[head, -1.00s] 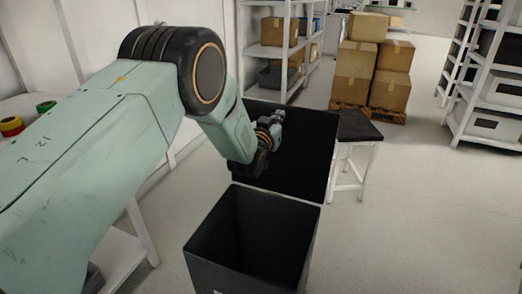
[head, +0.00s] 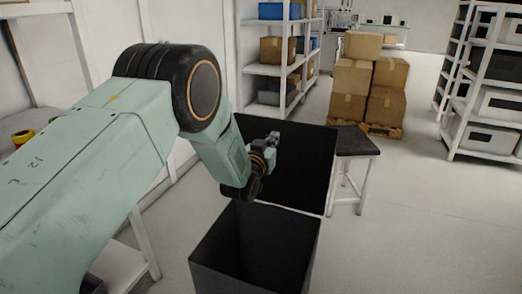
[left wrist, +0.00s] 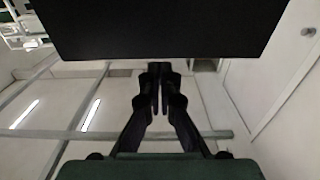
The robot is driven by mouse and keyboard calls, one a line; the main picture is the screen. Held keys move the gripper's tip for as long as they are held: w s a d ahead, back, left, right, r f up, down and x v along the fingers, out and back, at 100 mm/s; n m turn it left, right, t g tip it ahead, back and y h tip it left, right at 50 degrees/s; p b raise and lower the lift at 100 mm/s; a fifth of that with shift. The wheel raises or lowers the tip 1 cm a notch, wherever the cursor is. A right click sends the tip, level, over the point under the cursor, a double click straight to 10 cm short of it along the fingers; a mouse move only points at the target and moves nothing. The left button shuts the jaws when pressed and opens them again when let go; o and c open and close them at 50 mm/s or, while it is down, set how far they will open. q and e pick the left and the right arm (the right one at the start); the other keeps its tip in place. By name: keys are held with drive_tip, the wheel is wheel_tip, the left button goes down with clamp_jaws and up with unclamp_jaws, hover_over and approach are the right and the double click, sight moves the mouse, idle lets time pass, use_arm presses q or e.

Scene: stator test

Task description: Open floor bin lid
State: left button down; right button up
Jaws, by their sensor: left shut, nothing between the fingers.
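The black floor bin (head: 210,264) stands at the bottom middle of the head view, its top open and its inside dark and looking empty. Its lid (head: 305,165) stands raised, upright behind the opening. My left gripper (head: 274,139) is in front of the lid in the head view, small and partly hidden by its wrist. In the left wrist view the left gripper's fingers (left wrist: 155,92) are shut together with nothing between them. A dark flat panel, which looks like the lid (left wrist: 160,25), fills the top of that view. I cannot tell whether the fingers touch it. My right gripper is not in view.
A dark-topped stool (head: 355,142) stands just right of the lid. Stacked cardboard boxes (head: 352,77) rest on a pallet behind it. Shelving (head: 280,54) stands at the back left and more (head: 480,80) at the right. The floor (head: 430,220) at right is clear.

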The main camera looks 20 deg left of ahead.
use_arm(q)
drive_tip(key=s+p, duration=0.2)
drive_tip(key=s, duration=0.5)
drive_tip(key=s+a+f+g, duration=0.1)
drive_tip(key=s+f+g, duration=0.9)
drive_tip(key=s+f, duration=1)
drive_tip(key=s+f+g, duration=0.3)
drive_tip(key=s+g, duration=0.1)
drive_tip(key=s, duration=1)
drive_tip(key=s+f+g, duration=0.4)
drive_tip(key=s, duration=1)
drive_tip(key=shift+s+a+n+y, duration=0.2)
drive_tip(key=shift+n+y, duration=0.1)
drive_tip(key=shift+n, duration=0.1)
